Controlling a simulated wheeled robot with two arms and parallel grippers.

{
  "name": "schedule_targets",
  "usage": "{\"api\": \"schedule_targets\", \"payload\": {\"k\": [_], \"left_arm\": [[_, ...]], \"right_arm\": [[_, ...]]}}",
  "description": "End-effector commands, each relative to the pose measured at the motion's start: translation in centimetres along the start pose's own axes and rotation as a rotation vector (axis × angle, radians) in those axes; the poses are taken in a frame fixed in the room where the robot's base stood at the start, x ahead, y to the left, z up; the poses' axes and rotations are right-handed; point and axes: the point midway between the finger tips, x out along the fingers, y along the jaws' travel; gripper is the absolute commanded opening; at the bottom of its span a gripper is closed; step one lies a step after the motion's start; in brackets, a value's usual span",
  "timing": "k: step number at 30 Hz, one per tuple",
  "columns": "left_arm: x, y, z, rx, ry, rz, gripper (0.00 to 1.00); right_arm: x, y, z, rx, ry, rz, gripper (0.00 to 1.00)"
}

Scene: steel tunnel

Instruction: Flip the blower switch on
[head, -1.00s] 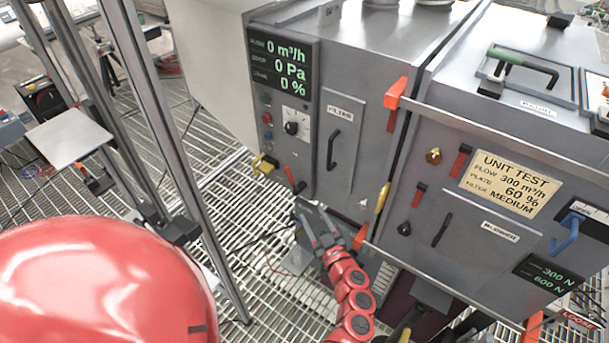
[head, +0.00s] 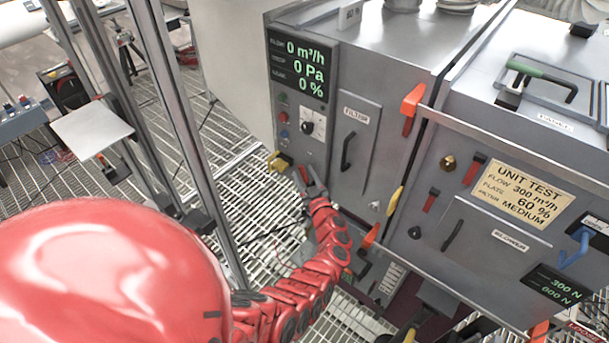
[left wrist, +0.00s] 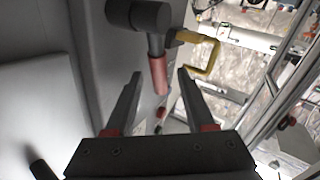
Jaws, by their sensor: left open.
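A red-handled lever switch (head: 304,174) sits low on the left control panel of the grey cabinet; no label on it is readable. In the left wrist view the lever's red grip (left wrist: 158,75) hangs down from a dark round pivot (left wrist: 152,16). My left gripper (head: 314,184) is at this lever, partly covering it. In the left wrist view its two fingers (left wrist: 160,78) are open, with the red grip between them in the picture; I cannot tell whether they touch it. The display (head: 298,66) reads 0 m³/h, 0 Pa, 0 %. My right gripper does not show.
A yellow handle (head: 280,161) sticks out just left of the lever, also close in the left wrist view (left wrist: 207,50). A black knob (head: 307,127) is above. The filter door (head: 358,150) is to the right. Metal posts (head: 190,130) stand left over the grating floor.

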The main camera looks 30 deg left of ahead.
Motion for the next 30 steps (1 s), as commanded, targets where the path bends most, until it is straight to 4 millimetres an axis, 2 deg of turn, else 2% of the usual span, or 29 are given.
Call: {"api": "schedule_targets", "payload": {"k": [9, 18, 30], "left_arm": [[0.25, 0.03, -0.06, -0.002, 0.001, 0.0, 0.55], [0.24, 0.03, -0.06, -0.001, 0.001, 0.0, 0.01], [0.23, 0.03, -0.07, -0.001, 0.001, 0.0, 0.0]], "right_arm": [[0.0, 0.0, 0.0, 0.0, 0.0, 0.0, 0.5], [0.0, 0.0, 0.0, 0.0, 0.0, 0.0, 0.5], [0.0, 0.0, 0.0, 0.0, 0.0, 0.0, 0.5]]}}
